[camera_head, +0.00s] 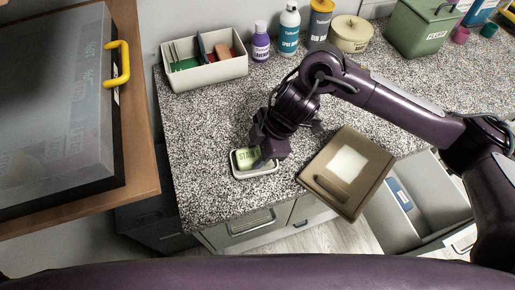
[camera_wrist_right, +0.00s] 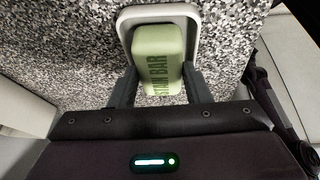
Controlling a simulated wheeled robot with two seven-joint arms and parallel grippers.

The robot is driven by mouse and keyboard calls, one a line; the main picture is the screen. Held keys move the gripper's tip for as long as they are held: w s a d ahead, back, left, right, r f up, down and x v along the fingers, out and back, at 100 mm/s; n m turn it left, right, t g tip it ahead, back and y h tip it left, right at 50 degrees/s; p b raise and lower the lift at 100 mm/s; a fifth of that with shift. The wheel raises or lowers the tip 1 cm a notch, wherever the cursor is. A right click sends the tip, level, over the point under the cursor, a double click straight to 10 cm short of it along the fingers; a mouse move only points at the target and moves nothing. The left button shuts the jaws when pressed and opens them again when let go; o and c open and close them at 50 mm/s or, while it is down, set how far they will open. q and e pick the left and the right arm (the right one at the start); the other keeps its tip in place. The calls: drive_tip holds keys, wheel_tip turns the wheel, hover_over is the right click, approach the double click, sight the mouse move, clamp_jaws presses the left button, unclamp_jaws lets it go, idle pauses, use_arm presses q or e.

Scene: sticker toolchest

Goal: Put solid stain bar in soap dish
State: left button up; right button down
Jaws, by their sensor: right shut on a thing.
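The solid stain bar (camera_head: 245,156) is a pale green block with dark lettering. It also shows in the right wrist view (camera_wrist_right: 160,62), between the two fingers. The soap dish (camera_head: 257,174) is a small pale tray with a rounded rim on the speckled counter; its rim (camera_wrist_right: 190,17) shows around the far end of the bar. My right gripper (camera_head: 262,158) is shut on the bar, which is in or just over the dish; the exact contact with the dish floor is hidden. My left gripper is not in view.
A beige bin of brushes (camera_head: 206,73) and several bottles stand along the back. A tan box with a pale panel (camera_head: 347,170) lies right of the dish, near the counter's front edge. An open drawer (camera_head: 420,190) is below right.

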drive_tip(key=shift+f, duration=0.15)
drive_tip(key=c, duration=0.7)
unclamp_jaws()
drive_tip(key=shift+c, duration=0.2)
drive_tip(key=shift+r, duration=0.2)
drive_tip(key=shift+d+r, duration=0.1)
drive_tip(key=shift+r, duration=0.2)
drive_tip(key=v, duration=1.1)
drive_tip(key=shift+r, duration=0.15)
drive_tip(key=shift+d, duration=0.1)
